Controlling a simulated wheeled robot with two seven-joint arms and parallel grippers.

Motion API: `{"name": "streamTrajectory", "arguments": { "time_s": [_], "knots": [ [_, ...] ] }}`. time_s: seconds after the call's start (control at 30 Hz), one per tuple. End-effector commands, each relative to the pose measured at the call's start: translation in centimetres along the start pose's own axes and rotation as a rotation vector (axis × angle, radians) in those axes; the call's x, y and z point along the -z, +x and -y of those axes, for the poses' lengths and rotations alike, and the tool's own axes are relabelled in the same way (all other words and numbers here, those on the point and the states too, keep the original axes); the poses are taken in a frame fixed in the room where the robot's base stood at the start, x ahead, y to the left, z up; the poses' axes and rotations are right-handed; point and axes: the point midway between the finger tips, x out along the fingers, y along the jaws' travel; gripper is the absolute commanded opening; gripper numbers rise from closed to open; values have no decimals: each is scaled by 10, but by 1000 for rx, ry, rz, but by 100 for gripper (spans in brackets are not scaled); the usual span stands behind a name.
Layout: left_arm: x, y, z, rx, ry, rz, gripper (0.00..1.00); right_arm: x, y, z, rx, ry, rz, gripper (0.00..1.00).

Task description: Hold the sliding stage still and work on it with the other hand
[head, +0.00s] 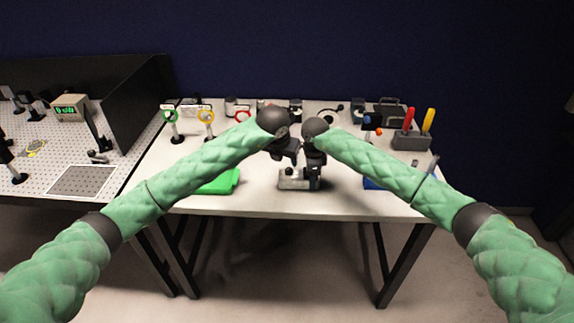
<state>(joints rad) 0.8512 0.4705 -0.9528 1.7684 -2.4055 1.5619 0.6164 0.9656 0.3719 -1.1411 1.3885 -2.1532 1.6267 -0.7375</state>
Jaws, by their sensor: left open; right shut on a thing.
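The sliding stage (292,184) is a small silvery block on the front middle of the white table. My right gripper (314,182) reaches down at the stage's right end and is shut on it; its fingertips are small and dark, so the exact contact is hard to see. My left gripper (292,162) is open, just above the stage and a little left of my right gripper. Whether its fingers touch the stage cannot be told. My dark wrists hide part of the table behind the stage.
A grey holder (411,141) with red and yellow handles stands at right. Ringed posts (206,118) stand at back left. The table front (255,204) is clear.

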Motion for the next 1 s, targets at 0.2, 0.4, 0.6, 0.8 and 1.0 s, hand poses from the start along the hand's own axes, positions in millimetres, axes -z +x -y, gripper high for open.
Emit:
{"name": "streamTrajectory", "arguments": {
  "time_s": [0.2, 0.4, 0.6, 0.8, 1.0],
  "knots": [
    [-1, -36, 0, 1, 0, 2, 46, 0, 0, 0, 0, 0, 0, 15],
    [0, -50, 0, 0, 1, 1, 46, 0, 0, 0, 0, 0, 0, 15],
    [0, -52, 0, 0, 0, 0, 46, 0, 0, 0, 0, 0, 0, 15],
    [0, -51, 0, 2, 3, -2, 46, 0, 0, 0, 0, 0, 0, 15],
    [1, -39, -6, 46, 86, -58, 46, 0, 0, 0, 0, 0, 0, 15]
  ]
}}
